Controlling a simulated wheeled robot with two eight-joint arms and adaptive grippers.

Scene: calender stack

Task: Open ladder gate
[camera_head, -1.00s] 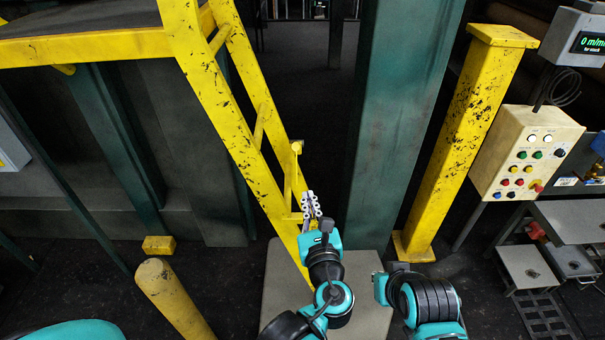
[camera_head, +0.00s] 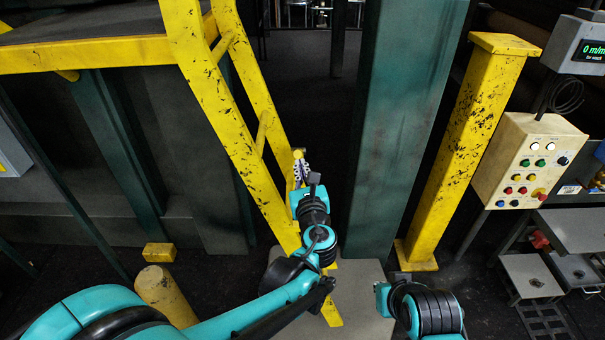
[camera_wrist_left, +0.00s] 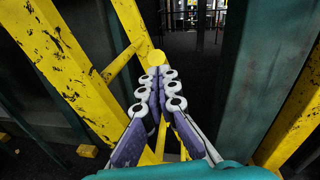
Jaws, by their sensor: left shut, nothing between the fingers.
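The yellow, worn ladder (camera_head: 205,90) slopes down from the platform at the upper left. A yellow post with a round knob on top (camera_head: 298,154) stands beside its right rail. I cannot make out a separate gate panel or hinge. My left gripper (camera_head: 301,168) is shut and empty, just below the knob in the head view. In the left wrist view, its fingertips (camera_wrist_left: 160,72) come together in front of the knob (camera_wrist_left: 156,57) and hide the post below it. I cannot tell whether they touch it. My right arm shows at the lower right, but its fingers do not.
A green column (camera_head: 400,120) stands close to the right of my left gripper. A yellow post (camera_head: 465,150) and a button panel (camera_head: 525,160) are farther right. A short yellow bollard (camera_head: 166,293) stands at the lower left. Dark open floor lies beyond the ladder.

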